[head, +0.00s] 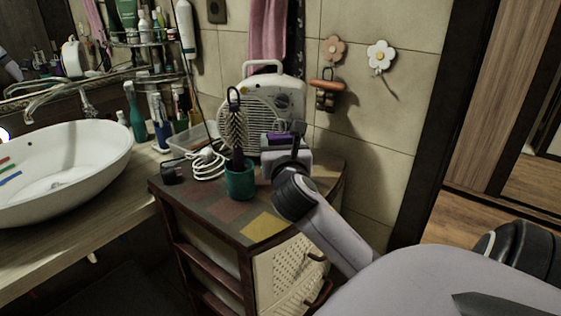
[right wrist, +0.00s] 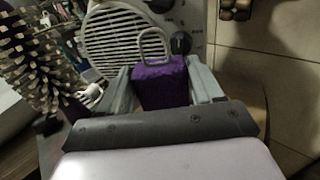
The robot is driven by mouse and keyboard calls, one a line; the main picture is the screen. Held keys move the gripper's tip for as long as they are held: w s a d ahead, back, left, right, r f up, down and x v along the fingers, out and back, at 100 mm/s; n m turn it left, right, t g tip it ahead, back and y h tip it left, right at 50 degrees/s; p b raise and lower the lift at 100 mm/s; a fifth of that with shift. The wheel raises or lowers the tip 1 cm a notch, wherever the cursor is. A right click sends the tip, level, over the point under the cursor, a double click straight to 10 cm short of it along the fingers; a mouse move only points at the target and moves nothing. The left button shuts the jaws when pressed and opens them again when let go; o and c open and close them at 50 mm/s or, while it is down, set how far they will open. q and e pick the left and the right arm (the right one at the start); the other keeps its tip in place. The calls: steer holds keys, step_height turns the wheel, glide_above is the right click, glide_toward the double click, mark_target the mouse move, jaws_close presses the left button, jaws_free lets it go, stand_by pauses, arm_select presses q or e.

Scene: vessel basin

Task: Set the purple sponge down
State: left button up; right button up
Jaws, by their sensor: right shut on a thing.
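The purple sponge (right wrist: 160,82) is between the fingers of my right gripper (right wrist: 162,84), which is shut on it, in the right wrist view. A metal loop stands at the sponge's far top end. In the head view the sponge (head: 277,139) shows as a small purple patch at the right gripper (head: 286,145), above the small cabinet's top (head: 215,208) and in front of the white heater. Whether the sponge touches the cabinet top is hidden by the gripper. My left gripper is not in view.
A teal cup (head: 240,182) with a round brush (head: 237,130) stands just left of the gripper. The white fan heater (head: 262,105) stands behind it. A coiled white cord (head: 207,164) and a black plug (head: 173,172) lie left. The cabinet's front top is clear beside a yellow patch.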

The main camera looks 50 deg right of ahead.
steer(key=shift+f+b, duration=0.45)
steer(key=shift+f, duration=1.55)
steer(key=shift+f, duration=0.15)
steer(key=o, duration=1)
